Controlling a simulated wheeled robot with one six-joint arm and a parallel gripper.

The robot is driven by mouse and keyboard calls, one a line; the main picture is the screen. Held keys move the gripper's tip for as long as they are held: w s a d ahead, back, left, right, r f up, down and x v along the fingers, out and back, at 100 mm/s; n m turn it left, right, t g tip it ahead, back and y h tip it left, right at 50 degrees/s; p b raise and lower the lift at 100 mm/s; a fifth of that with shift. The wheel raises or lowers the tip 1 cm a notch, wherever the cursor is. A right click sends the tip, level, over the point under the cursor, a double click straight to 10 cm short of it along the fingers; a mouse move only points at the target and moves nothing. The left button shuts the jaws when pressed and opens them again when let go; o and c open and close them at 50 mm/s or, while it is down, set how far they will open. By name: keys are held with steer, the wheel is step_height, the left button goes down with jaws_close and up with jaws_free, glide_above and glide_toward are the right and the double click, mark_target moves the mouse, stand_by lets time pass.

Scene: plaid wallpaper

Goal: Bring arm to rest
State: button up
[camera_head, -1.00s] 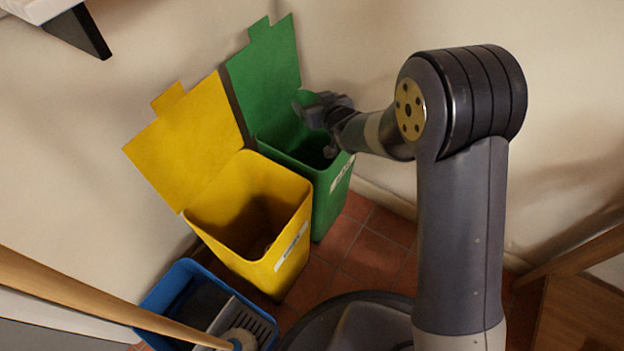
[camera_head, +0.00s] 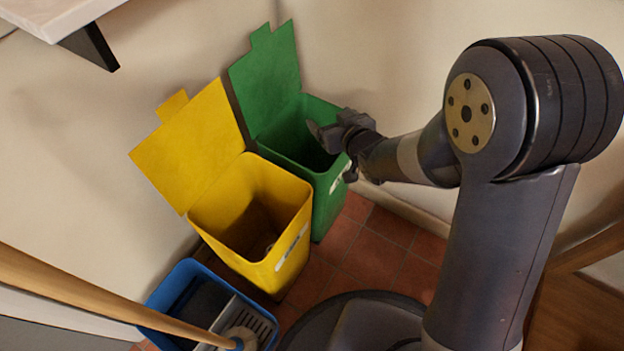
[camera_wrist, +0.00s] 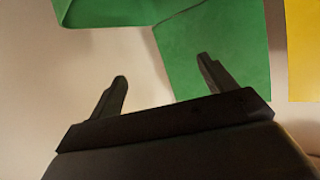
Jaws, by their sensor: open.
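My gripper (camera_head: 332,152) is open, over the right edge of the green bin (camera_head: 328,205) in the head view. Nothing shows between its fingers. In the wrist view my gripper (camera_wrist: 160,90) has its two fingers spread apart, with the green bin's surfaces (camera_wrist: 215,45) beyond them. The green bin's lid (camera_head: 266,85) stands open against the wall.
A yellow bin (camera_head: 285,258) with its lid (camera_head: 190,140) raised stands left of the green one; something small lies inside. A blue bucket (camera_head: 165,295) and a wooden pole (camera_head: 100,298) are at lower left. A shelf (camera_head: 60,12) juts out at upper left. Tiled floor (camera_head: 380,245) is clear right of the bins.

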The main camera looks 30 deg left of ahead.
steer(key=shift+s+d, duration=0.15)
steer(key=shift+d, duration=0.05)
steer(key=b+x, duration=0.3)
steer(key=x, duration=0.8)
steer(key=shift+r+p, duration=2.25)
steer(key=shift+r, duration=0.45)
steer(key=shift+s, duration=0.1)
steer(key=shift+f, duration=0.15)
